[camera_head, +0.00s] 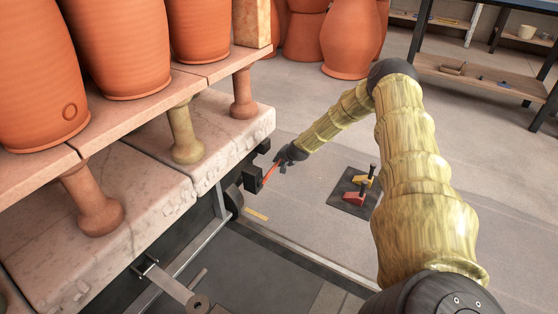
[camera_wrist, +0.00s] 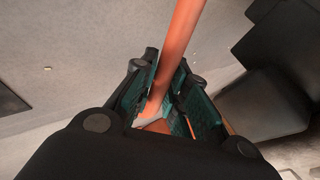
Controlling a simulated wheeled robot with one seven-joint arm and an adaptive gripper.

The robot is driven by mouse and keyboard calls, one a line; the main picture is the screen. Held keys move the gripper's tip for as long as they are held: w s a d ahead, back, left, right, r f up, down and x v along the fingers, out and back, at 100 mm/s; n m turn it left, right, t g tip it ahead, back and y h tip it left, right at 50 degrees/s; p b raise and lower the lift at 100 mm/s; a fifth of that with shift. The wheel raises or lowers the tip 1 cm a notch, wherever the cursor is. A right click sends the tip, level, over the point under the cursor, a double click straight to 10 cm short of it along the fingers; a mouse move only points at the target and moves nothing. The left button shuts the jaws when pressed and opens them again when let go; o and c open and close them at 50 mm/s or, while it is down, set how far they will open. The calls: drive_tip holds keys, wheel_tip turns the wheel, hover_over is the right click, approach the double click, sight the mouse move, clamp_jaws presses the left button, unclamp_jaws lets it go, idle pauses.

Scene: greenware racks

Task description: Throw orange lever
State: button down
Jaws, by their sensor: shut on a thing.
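The orange lever (camera_head: 270,173) is a thin bar on a black bracket at the side of the kiln cart, near the middle of the head view. In the wrist view the orange lever (camera_wrist: 184,40) runs from the top edge down between the fingers. My gripper (camera_head: 284,158) is at the lever's outer end. In the wrist view my gripper (camera_wrist: 166,100) is shut on the lever, with its green-lined pads on either side of it. The lever's gripped end is partly hidden by the fingers.
The black bracket (camera_head: 253,180) is close beside my gripper. Tall terracotta pots (camera_head: 118,45) stand on the stone shelves at left. Red and yellow wedge-shaped pieces (camera_head: 356,196) with black handles sit on a dark floor plate (camera_head: 346,205). A workbench (camera_head: 485,75) stands at back right.

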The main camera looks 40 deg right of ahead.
drive_tip(key=shift+s+d+f, duration=0.1)
drive_tip(key=shift+s+f, duration=0.1)
drive_tip(key=c, duration=1.4)
unclamp_jaws()
drive_tip(key=shift+f, duration=0.1)
drive_tip(key=shift+w, duration=0.1)
drive_tip(key=shift+r, duration=0.3)
drive_tip(key=shift+v, duration=5.8)
